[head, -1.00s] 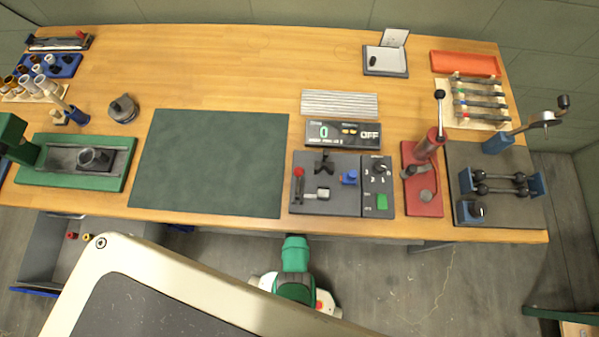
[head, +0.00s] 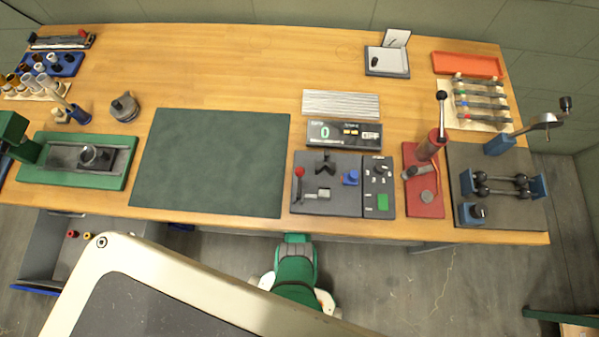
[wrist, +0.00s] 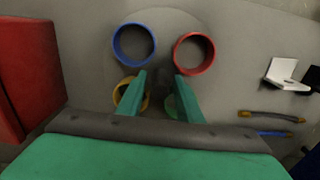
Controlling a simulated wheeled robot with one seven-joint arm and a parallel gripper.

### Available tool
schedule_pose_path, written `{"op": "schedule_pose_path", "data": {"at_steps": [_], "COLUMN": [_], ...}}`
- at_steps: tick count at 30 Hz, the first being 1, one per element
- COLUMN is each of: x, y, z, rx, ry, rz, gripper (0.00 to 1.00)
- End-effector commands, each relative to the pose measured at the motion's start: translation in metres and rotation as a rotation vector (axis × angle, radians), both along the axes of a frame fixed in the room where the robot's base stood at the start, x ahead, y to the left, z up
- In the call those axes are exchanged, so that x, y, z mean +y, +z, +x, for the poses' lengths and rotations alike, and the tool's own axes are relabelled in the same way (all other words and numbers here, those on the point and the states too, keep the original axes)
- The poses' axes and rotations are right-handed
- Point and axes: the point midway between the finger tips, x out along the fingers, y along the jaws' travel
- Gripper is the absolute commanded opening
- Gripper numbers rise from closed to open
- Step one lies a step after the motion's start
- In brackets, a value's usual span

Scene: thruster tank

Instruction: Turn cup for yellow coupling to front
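In the wrist view, a round grey turntable (wrist: 160,18) carries coloured ring-rimmed cups. The cup with the yellow rim (wrist: 117,92) is at the near left, partly hidden by my left finger. The blue-rimmed cup (wrist: 117,53) and the red-rimmed cup (wrist: 177,57) are farther off. A green-rimmed cup (wrist: 170,104) is mostly hidden behind my right finger. My gripper (wrist: 160,75) is open, its fingers apart with nothing seen between them. The fingers overlap the yellow and green cups; I cannot tell whether they touch.
A red block (wrist: 25,75) stands at the left of the wrist view. A white bracket (wrist: 285,76) and short cables (wrist: 272,115) are at its right. In the head view, the workbench (head: 230,70) holds a green mat (head: 210,160) and several fixtures. An open drawer (head: 55,225) is below left.

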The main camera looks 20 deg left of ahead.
Motion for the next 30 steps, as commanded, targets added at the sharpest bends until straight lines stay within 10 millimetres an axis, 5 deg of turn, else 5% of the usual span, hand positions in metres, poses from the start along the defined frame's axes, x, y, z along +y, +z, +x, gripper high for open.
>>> {"op": "schedule_pose_path", "data": {"at_steps": [8,12,30], "x": [0.0,-0.0002,-0.0005], "y": [-0.0006,-0.0006,-0.0006], "z": [-0.0005,-0.0006,-0.0008], "rx": [0.001,0.001,0.002], "ry": [0.0,0.0,0.303], "rz": [0.0,0.0,-0.001], "gripper": [0.3,0.0,0.0]}}
